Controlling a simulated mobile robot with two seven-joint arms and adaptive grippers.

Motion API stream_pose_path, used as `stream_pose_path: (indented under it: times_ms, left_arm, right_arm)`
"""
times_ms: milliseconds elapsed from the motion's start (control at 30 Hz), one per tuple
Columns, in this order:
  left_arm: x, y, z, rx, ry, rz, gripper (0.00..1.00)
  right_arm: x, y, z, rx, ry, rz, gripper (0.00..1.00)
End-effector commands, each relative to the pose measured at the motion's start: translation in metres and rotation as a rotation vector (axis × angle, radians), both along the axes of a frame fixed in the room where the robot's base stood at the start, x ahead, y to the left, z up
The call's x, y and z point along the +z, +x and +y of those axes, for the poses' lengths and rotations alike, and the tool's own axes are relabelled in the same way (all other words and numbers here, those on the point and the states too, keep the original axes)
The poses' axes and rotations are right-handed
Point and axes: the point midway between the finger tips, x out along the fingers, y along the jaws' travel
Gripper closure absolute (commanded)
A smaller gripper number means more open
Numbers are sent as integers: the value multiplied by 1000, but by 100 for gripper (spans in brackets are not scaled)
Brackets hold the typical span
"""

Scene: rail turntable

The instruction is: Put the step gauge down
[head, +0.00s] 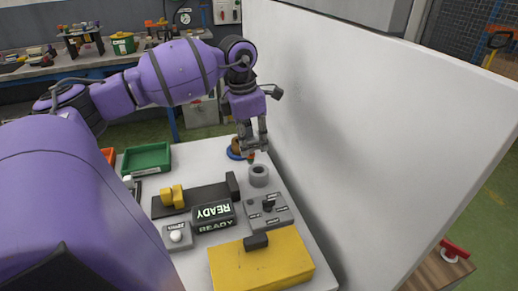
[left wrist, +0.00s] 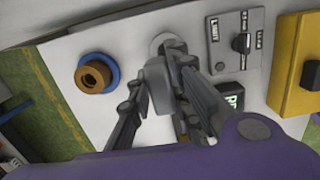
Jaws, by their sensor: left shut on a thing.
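My left gripper (head: 254,146) points down over the far end of the white worktop, close to the white panel. A grey round socket (head: 258,175) stands on the worktop just nearer than the gripper. A brown ring on a blue base (left wrist: 95,75) stands to the left in the wrist view. My right gripper is not in view.
A tall white panel (head: 340,110) borders the worktop on the right. A yellow block (head: 260,265), a knob box (head: 268,212), a READY display (head: 213,213), a button box (head: 177,236) and a dark slide with a yellow block (head: 172,196) crowd the front. A green tray (head: 146,158) sits left.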

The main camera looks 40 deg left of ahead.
Motion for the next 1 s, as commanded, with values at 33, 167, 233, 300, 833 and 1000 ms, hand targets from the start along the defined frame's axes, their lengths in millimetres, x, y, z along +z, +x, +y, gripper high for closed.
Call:
stream_pose_path:
  times_ms: [33, 167, 233, 300, 833, 1000]
  left_arm:
    - [-3, 3, -6, -4, -3, -5, 100]
    - [-11, 4, -11, -1, 0, -3, 100]
    - [-15, 5, -13, -1, 0, -3, 100]
    - [-20, 6, -18, -2, -2, -4, 100]
    - [-53, 6, -19, -2, 1, -1, 69]
    - [-52, 6, -19, -2, 1, -1, 63]
  right_arm:
    - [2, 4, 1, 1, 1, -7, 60]
    - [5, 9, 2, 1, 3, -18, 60]
    - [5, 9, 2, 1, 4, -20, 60]
    - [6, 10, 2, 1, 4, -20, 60]
    - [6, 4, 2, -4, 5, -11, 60]
    - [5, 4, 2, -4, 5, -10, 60]
